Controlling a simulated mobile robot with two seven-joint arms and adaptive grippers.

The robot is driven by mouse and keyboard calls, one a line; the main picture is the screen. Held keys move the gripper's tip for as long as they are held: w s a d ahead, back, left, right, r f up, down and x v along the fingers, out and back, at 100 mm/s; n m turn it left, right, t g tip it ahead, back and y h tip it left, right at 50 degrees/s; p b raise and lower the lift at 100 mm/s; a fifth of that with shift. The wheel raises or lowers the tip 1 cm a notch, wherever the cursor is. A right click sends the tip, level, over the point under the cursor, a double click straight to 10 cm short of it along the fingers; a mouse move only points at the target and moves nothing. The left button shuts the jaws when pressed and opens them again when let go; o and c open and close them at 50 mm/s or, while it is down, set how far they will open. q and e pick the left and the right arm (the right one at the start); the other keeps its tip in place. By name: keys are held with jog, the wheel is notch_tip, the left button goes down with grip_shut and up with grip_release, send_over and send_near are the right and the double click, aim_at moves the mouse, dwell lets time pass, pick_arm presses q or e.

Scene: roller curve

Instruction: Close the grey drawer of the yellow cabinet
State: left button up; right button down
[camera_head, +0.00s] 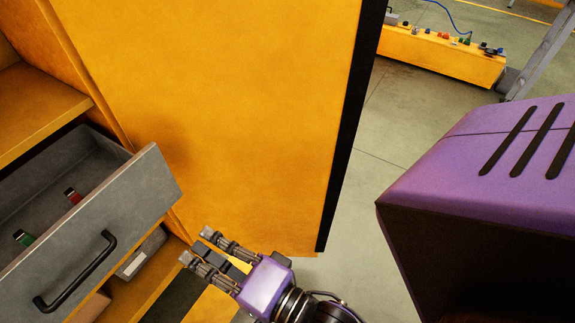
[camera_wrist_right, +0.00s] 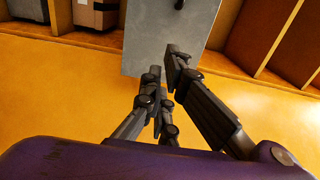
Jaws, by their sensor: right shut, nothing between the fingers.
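The grey drawer (camera_head: 143,194) is pulled out of the yellow cabinet (camera_head: 40,110) at the left of the head view, its inside visible. It has a black bar handle (camera_head: 78,272) on its front. My right gripper (camera_head: 195,245) is shut and empty, just right of and below the right end of the drawer front. In the right wrist view, the gripper's fingers (camera_wrist_right: 163,65) point at the grey drawer surface (camera_wrist_right: 150,30); I cannot tell whether they touch it. My left gripper is not in view.
A large yellow panel (camera_head: 230,110) with a black edge stands behind my right gripper. A red item (camera_head: 73,195) and a green item (camera_head: 24,237) lie in the drawer. Boxes (camera_wrist_right: 97,13) sit on a shelf. Open floor (camera_head: 365,170) lies right of the panel.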

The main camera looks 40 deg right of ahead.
aim_at(140, 206)
jog(key=p+x, duration=0.1)
jog(key=x, duration=1.2)
jog(key=shift+w+a, duration=0.1)
jog(key=shift+w, duration=0.3)
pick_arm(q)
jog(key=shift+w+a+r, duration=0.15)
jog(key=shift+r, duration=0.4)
pick_arm(e)
jog(key=shift+w, duration=0.1)
jog(key=p+x, duration=0.1)
jog(key=x, duration=0.9)
jog(key=shift+w+a, duration=0.25)
jog(key=shift+w, duration=0.1)
jog(key=b+x, duration=0.1)
jog(key=x, duration=0.9)
jog(key=shift+w+f, duration=0.15)
jog(key=shift+f, duration=0.05)
jog(key=b+x, duration=0.1)
jog(key=x, duration=0.3)
jog(key=shift+w, duration=0.15)
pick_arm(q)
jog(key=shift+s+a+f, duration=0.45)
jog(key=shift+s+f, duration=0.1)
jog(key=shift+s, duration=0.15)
pick_arm(e)
jog(key=shift+r, duration=0.2)
